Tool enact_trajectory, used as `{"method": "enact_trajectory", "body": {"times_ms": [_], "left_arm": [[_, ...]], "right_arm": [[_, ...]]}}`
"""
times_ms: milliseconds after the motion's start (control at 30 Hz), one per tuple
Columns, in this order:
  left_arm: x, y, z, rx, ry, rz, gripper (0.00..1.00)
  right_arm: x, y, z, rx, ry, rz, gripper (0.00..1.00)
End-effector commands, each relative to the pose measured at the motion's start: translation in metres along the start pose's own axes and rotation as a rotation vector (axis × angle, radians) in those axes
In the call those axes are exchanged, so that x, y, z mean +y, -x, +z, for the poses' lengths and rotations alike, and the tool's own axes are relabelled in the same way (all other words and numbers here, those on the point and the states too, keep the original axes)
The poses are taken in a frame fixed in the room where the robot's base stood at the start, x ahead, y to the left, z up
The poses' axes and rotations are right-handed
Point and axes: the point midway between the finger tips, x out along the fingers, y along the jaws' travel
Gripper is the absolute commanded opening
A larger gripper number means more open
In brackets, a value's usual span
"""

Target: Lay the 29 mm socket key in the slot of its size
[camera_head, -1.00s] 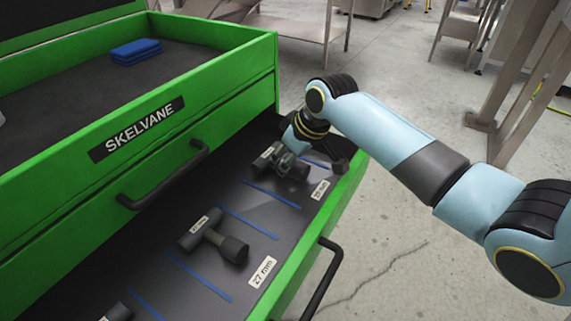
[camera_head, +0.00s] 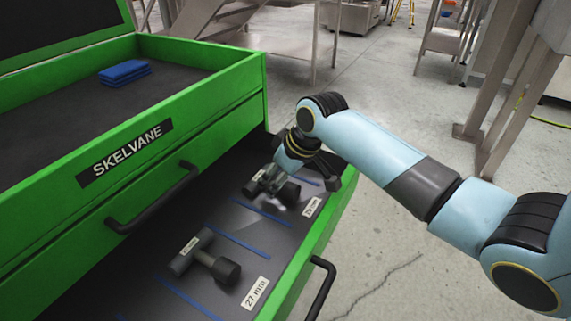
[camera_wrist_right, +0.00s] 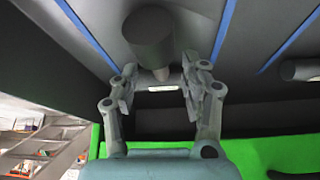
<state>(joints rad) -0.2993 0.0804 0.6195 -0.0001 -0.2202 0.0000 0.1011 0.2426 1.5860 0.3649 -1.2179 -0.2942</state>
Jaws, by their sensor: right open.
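My right gripper (camera_head: 270,183) is low over the far lane of the open drawer, its fingers spread around a dark socket key (camera_head: 290,191). The key lies at the drawer floor beyond a blue divider line. Its size mark is hidden or too small to read. The lane's white label (camera_head: 312,207) is also unreadable. My left gripper is not in view.
Another T-shaped key (camera_head: 203,258) lies in the nearer lane by the 27 mm label (camera_head: 256,292). Blue lines part the lanes. The drawer's green front (camera_head: 318,238) carries a black handle (camera_head: 320,288). The cabinet's upper tray (camera_head: 60,112) holds blue cloths (camera_head: 124,72).

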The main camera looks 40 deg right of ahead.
Motion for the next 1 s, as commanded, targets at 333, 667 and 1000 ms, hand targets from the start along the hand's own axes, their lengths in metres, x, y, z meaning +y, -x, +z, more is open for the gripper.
{"method": "enact_trajectory", "body": {"times_ms": [333,667,1000], "left_arm": [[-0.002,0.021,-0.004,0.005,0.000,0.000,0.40],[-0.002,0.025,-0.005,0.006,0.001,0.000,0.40],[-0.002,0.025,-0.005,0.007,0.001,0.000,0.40]], "right_arm": [[0.001,0.079,-0.001,0.002,0.003,0.002,0.46],[0.000,0.109,0.000,0.000,0.000,0.000,0.46],[0.000,0.108,0.000,0.000,0.000,0.000,0.46]]}}
